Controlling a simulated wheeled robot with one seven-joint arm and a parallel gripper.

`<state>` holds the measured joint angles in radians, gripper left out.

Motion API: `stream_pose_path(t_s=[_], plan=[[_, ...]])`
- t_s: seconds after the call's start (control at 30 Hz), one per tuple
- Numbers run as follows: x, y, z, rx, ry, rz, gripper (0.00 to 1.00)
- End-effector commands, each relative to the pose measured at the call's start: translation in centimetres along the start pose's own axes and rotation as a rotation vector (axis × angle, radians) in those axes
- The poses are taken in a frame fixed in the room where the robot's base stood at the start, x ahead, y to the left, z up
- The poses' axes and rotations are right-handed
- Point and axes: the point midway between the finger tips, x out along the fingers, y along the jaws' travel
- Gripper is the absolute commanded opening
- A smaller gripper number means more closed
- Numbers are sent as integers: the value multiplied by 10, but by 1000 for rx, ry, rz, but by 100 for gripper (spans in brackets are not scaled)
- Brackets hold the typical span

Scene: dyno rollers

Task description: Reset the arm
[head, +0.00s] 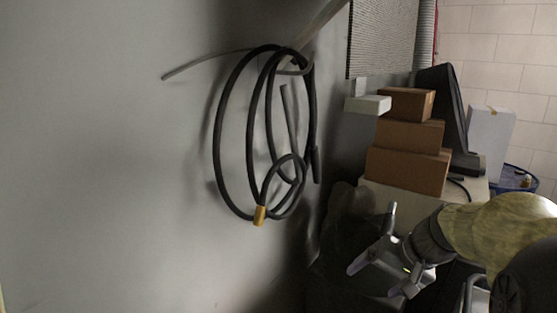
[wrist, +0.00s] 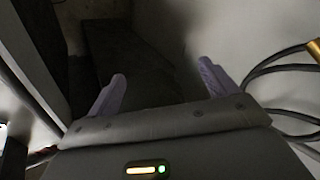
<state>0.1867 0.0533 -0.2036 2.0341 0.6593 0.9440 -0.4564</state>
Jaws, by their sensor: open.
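My gripper (head: 384,275) is at the lower right in the head view, at the end of my yellowish arm. In the wrist view its two pale purple fingers (wrist: 160,88) stand well apart with nothing between them. The gripper is open and empty, and it touches nothing that I can see. A dark area lies beyond the fingers, too dim to make out.
A coiled black hose (head: 272,130) with a brass end (head: 259,215) hangs on the grey wall (head: 110,180); it also shows at the right of the wrist view (wrist: 285,70). Stacked cardboard boxes (head: 407,170) and a dark monitor (head: 447,110) stand behind my gripper.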

Motion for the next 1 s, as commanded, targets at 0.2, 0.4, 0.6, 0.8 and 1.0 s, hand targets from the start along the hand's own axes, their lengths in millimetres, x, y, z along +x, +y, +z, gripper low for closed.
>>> stream_pose_path(t_s=[0.2,0.4,0.6,0.8,1.0], plan=[[44,16,83,-120,-103,286,85],[60,23,133,-298,-105,401,85],[65,24,143,-343,-96,413,85],[65,24,142,-341,-96,413,85],[65,24,142,-340,-96,413,85]])
